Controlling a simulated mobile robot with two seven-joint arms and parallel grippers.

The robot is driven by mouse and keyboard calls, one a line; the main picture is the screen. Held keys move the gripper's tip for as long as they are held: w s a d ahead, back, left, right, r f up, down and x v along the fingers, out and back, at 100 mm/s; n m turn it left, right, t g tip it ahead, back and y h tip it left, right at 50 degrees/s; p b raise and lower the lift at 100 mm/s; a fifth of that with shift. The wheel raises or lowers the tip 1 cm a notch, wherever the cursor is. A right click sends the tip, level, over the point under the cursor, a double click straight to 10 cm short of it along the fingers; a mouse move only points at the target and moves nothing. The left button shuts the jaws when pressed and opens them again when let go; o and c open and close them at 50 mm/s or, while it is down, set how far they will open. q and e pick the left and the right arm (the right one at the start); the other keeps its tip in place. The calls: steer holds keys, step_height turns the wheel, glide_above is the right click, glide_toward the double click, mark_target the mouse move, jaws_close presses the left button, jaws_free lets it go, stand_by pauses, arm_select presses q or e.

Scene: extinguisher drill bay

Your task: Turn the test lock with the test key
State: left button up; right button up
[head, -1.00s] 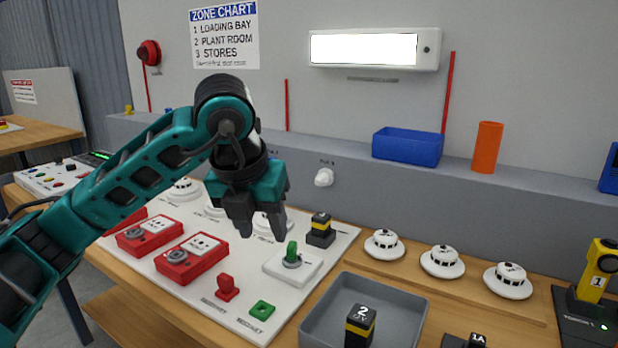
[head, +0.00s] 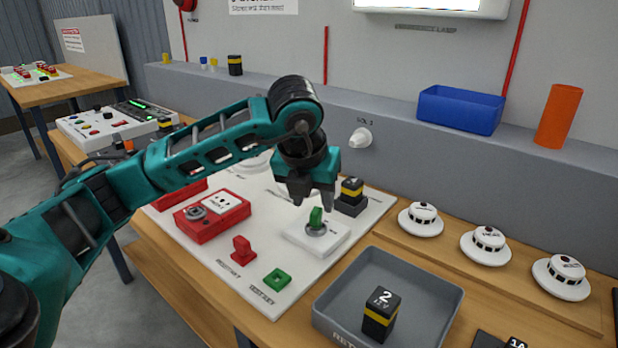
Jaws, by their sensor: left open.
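The green test key (head: 315,216) stands upright in the round grey test lock (head: 316,230) on a white block. My left gripper (head: 313,204) is open just above the key, its fingertips to either side of the key's top in the picture. I cannot tell whether either finger touches it. A green square holder (head: 277,279) with an empty middle lies nearer me on the white board (head: 253,297). A red key (head: 243,249) stands to its left. My right gripper is not in view.
Red call-point boxes (head: 228,201) stand left of the lock, partly behind my arm. A black-yellow block (head: 351,189) stands behind the lock, close to the gripper. A grey tray (head: 447,306) holding battery 2 (head: 381,314) is at the front right. White detectors (head: 421,219) line the right.

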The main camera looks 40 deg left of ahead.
mark_target(316, 210)
arm_select(q)
steer(key=shift+x, duration=1.8)
steer(key=shift+c, duration=0.4)
jaws_close()
